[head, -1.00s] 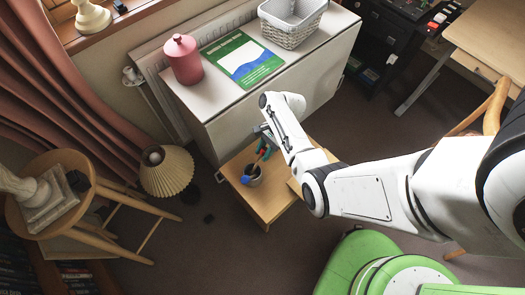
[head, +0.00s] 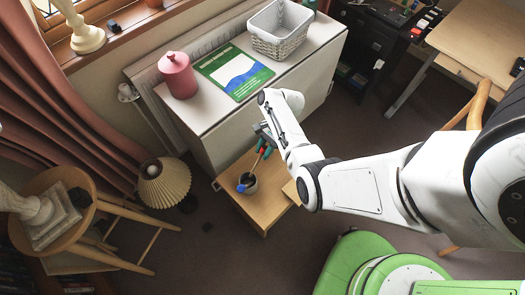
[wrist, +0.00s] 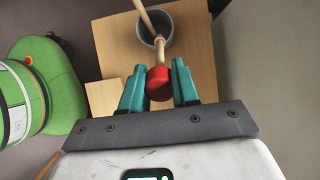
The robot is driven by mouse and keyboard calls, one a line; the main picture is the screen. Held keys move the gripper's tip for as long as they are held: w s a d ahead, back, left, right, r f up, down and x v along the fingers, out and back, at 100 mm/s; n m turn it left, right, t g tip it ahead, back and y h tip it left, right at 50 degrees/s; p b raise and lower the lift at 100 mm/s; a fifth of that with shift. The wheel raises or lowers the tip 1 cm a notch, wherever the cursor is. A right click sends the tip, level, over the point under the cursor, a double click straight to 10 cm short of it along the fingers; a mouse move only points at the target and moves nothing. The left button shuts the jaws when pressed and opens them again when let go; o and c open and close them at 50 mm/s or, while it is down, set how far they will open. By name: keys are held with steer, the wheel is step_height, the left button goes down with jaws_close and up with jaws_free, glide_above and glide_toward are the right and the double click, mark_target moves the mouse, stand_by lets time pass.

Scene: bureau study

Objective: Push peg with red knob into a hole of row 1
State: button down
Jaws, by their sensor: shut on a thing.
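The red knob (wrist: 158,84) sits between the teal fingers of my gripper (wrist: 158,88) in the wrist view. My gripper is shut on it. The peg's pale wooden shaft (wrist: 160,52) runs from the knob toward a grey cup (wrist: 168,20) on a small wooden table. In the head view my gripper (head: 263,147) is above this cup (head: 249,183), and a blue knob (head: 242,188) shows at its rim. Another pale stick (wrist: 146,18) lies across the cup mouth. I cannot tell whether the held peg's tip is inside the cup. No holes or rows can be made out.
The small table (head: 258,212) also carries a plain wooden piece (wrist: 104,97), partly hidden. A white cabinet (head: 215,140) stands right behind it, bearing a pink jar, a green book and a basket. A lamp (head: 164,183) and a round stool (head: 95,215) stand left.

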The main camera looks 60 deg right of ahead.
steer(key=shift+p+v, duration=0.85)
steer(key=shift+v, duration=0.7)
